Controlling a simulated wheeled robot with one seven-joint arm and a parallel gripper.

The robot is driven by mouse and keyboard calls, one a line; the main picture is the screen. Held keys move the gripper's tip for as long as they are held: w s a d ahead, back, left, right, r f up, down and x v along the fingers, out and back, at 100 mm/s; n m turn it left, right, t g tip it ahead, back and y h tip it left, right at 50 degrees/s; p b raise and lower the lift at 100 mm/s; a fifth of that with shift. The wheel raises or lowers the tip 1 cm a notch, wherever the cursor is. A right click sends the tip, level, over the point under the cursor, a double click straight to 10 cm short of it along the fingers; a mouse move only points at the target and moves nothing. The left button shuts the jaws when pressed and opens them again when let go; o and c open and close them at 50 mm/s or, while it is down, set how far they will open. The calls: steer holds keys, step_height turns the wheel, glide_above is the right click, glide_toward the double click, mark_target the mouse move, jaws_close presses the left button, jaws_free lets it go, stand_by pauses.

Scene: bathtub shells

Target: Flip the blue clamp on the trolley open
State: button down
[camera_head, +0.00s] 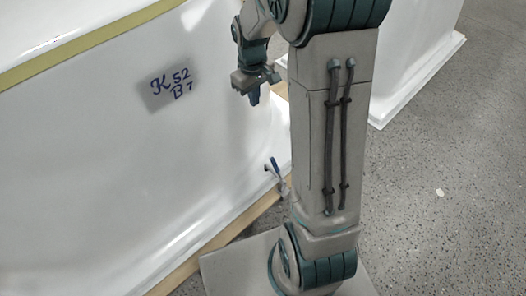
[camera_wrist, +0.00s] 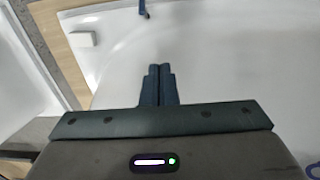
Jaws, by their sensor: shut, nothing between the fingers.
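The blue clamp (camera_head: 275,166) is at the lower edge of the white bathtub shell (camera_head: 130,150), just left of my arm in the head view. Its blue handle stands up at a tilt from a pale metal base. In the wrist view a small part of the clamp (camera_wrist: 143,12) shows at the top edge, the rest cut off. My gripper (camera_head: 253,98) is above the clamp and apart from it, pointing down. In the wrist view its two fingers (camera_wrist: 158,68) are together with nothing between them.
The shell rests on a wooden trolley frame (camera_head: 215,244). Another white shell (camera_head: 410,60) stands at the right behind my arm. The grey speckled floor (camera_head: 455,190) at the right is mostly clear.

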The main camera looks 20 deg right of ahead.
steer(key=w+d+f+b, duration=0.1)
steer(key=w+f+b, duration=0.1)
steer(key=f, duration=0.6)
steer(key=w+d+f+n+g+b, duration=0.1)
steer(key=w+f+b, duration=0.2)
steer(key=f, duration=0.6)
steer(key=w+d+f+n+b, duration=0.1)
steer(key=f+b, duration=0.3)
steer(key=f, duration=0.5)
steer(key=shift+w+d+f+y+b, duration=0.2)
steer(key=shift+w+d+y+b, duration=0.15)
steer(key=shift+w, duration=0.3)
steer(key=shift+a+f, duration=0.1)
step_height(320, 180, down, 10)
steer(key=s+f+b, duration=0.1)
steer(key=b, duration=0.3)
steer(key=s+d+r, duration=0.1)
steer(key=s+r+b, duration=0.1)
steer(key=s+r, duration=0.1)
steer(key=shift+d, duration=0.4)
steer(key=shift+s, duration=0.1)
steer(key=shift+s+r, duration=0.2)
steer(key=shift+s, duration=0.05)
